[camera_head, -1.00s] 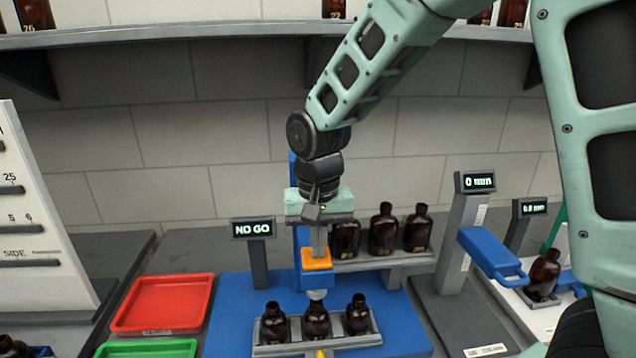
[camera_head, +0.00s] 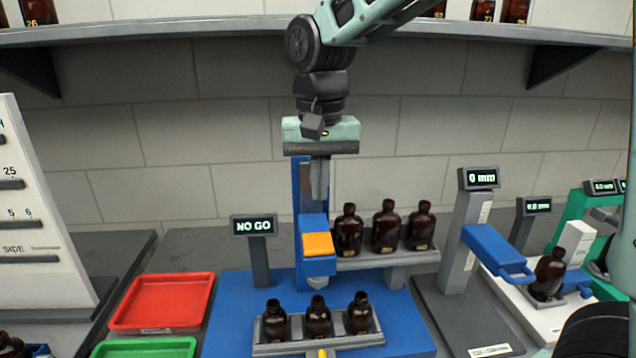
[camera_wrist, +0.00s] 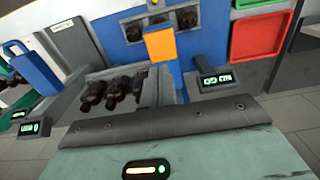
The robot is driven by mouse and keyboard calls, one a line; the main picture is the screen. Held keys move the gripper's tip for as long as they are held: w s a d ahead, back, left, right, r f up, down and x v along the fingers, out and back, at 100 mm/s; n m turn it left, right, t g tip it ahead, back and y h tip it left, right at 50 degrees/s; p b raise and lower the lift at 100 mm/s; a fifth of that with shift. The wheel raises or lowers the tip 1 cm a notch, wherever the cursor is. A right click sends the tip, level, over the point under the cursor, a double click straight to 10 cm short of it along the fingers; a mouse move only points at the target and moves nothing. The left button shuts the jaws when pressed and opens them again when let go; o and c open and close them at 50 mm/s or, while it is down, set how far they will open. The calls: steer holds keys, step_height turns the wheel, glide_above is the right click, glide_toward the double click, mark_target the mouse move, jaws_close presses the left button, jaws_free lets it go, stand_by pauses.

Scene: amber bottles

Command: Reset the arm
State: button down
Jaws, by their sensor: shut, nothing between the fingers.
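My gripper (camera_head: 319,178) points down with its fingers together and nothing in them.
Three amber bottles (camera_head: 318,318) stand in a front rack and three more (camera_head: 385,228) on a raised rack behind. A "NO GO" display (camera_head: 253,226) stands left, with red (camera_head: 163,302) and green (camera_head: 145,348) trays. A shelf (camera_head: 200,32) runs overhead; a "0 mm" gauge (camera_head: 478,179) stands right.

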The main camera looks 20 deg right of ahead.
steer(key=s+a+f+n+b, duration=0.2)
steer(key=s+f+n, duration=0.3)
steer(key=s+f, duration=0.3)
steer(key=s+a+f+n+b, duration=0.3)
steer(key=s+a+f+n, duration=0.2)
steer(key=s, duration=0.9)
step_height(320, 180, down, 3)
steer(key=shift+f+n+y, duration=0.15)
steer(key=shift+n+y, duration=0.15)
steer(key=shift+n, duration=0.4)
steer(key=shift+w+a, duration=0.1)
steer(key=shift+w, duration=0.05)
